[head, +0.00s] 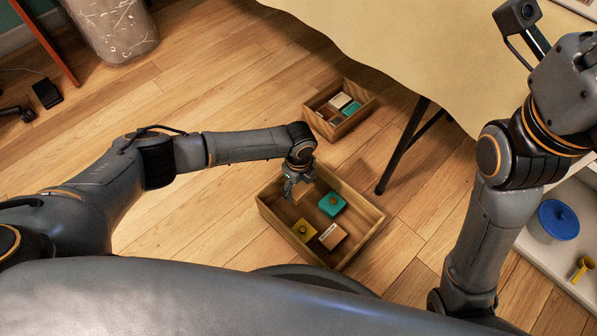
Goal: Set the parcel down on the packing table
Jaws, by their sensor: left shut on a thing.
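My left gripper (296,190) is over the far left part of a wooden tray (376,222). It is shut on a small brown thing, which looks like the parcel (302,194); the fingers hide much of it, and I cannot tell whether it touches the tray. A table with a cream cloth (420,50), which may be the packing table, stands at the top right. My right arm is folded up at the right, with its gripper out of view.
The tray also holds a teal box (332,204), a yellow piece (309,229) and a tan box with a white label (333,237). A smaller wooden tray (322,127) lies beyond, near a dark table leg (403,150). A blue pot (558,220) stands on a white shelf at right.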

